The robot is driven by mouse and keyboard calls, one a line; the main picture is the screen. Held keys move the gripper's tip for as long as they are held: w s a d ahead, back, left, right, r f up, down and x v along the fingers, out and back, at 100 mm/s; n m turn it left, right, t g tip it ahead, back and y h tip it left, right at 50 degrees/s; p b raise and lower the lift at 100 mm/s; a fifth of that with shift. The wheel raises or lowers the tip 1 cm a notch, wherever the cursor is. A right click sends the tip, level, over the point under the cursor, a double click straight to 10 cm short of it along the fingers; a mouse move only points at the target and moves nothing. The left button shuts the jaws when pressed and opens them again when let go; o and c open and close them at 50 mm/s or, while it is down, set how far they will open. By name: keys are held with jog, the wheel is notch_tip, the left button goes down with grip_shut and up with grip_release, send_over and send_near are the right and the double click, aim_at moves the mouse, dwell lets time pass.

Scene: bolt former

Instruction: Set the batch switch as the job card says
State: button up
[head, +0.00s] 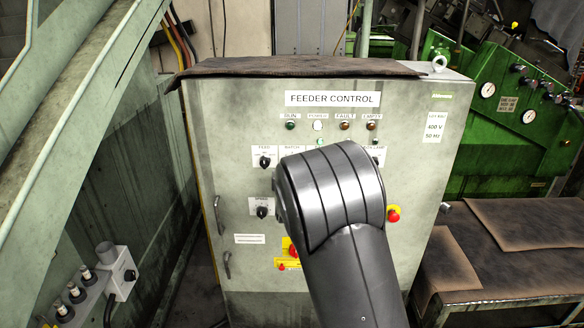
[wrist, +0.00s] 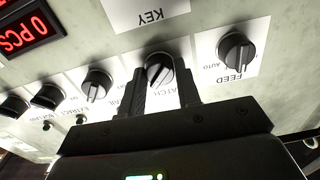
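The batch switch (wrist: 159,70) is a black rotary knob on a white plate, seen upside down in the wrist view. Its label is partly covered and reads "ATCH". My gripper (wrist: 161,85) has its two dark fingers on either side of this knob, with a narrow gap appearing to remain at each side. It looks open around the knob, not clamped on it. In the head view my arm hides the batch knob and the gripper; only the top of the BATCH label (head: 292,150) shows. I see no readable job card in either view.
The FEED knob (wrist: 236,52) sits close to the right finger in the wrist view, and another knob (wrist: 97,85) sits to the left. A red display (wrist: 27,32) reads "0 PCS". The feeder control cabinet (head: 240,120) also carries a red emergency button (head: 393,214).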

jog(key=o, duration=0.4)
jog(key=shift+o, duration=0.2)
jog(key=shift+s, duration=0.1)
jog(key=s, duration=1)
jog(key=shift+s, duration=0.35)
jog(key=s+d+r+g, duration=0.1)
jog(key=s+d+g, duration=0.3)
jog(key=s, duration=0.8)
jog(key=s+d+r+g, duration=0.1)
jog(key=s+d+g, duration=0.3)
jog(key=s, duration=0.9)
jog(key=s+d+r+g, duration=0.1)
jog(key=s+d+g, duration=0.3)
jog(key=s+d, duration=0.3)
jog(key=s, duration=0.5)
jog(key=shift+s+d+r, duration=0.15)
jog(key=shift+d+r, duration=0.1)
jog(key=shift+r, duration=0.05)
